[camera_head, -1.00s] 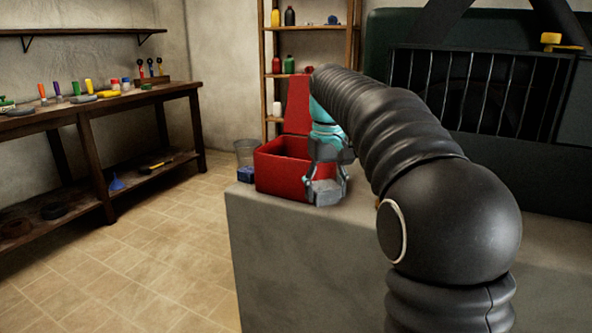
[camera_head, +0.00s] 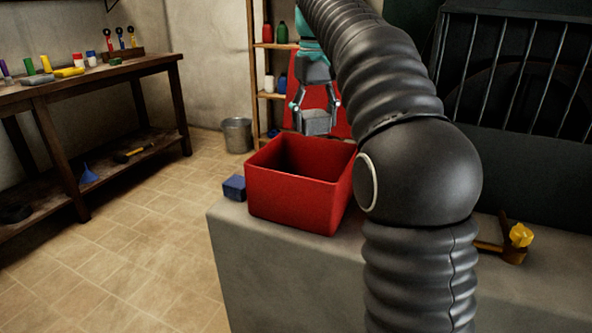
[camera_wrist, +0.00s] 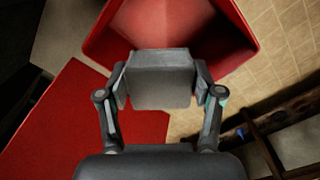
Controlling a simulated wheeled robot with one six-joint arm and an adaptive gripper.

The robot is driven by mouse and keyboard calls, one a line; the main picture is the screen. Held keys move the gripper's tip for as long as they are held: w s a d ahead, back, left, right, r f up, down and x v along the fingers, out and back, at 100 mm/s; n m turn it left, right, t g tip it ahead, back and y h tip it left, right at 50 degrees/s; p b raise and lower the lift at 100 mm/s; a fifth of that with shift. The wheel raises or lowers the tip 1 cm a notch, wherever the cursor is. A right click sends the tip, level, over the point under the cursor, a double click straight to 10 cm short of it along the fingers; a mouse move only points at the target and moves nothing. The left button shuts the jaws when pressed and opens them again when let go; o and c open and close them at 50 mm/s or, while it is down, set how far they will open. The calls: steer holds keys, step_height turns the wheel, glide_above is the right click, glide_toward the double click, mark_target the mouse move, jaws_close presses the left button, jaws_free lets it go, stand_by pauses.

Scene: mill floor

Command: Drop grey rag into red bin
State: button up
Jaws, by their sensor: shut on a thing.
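The grey rag (camera_head: 316,123) looks like a small grey block. My gripper (camera_head: 316,107) is shut on it, with a finger on each side, and points down. In the wrist view the rag (camera_wrist: 160,82) sits between the fingers (camera_wrist: 160,77). The open red bin (camera_head: 290,196) stands on a concrete block. My gripper and the rag show above the bin's back rim, apart from it. In the wrist view the bin's opening (camera_wrist: 185,30) lies beyond the rag, which covers part of it. Much of the bin's floor is hidden.
A red upright panel (camera_head: 337,112) stands behind my gripper. A blue box (camera_head: 234,187) sits left of the bin on the concrete block (camera_head: 270,270). A yellow-headed tool (camera_head: 517,240) lies at the right. A metal bucket (camera_head: 237,135) stands on the floor.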

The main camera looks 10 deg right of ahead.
steer(key=shift+w+f, duration=0.15)
steer(key=shift+f, duration=2.85)
steer(key=o, duration=1.2)
steer(key=shift+r, duration=0.15)
step_height(320, 180, up, 7)
steer(key=shift+r, duration=0.15)
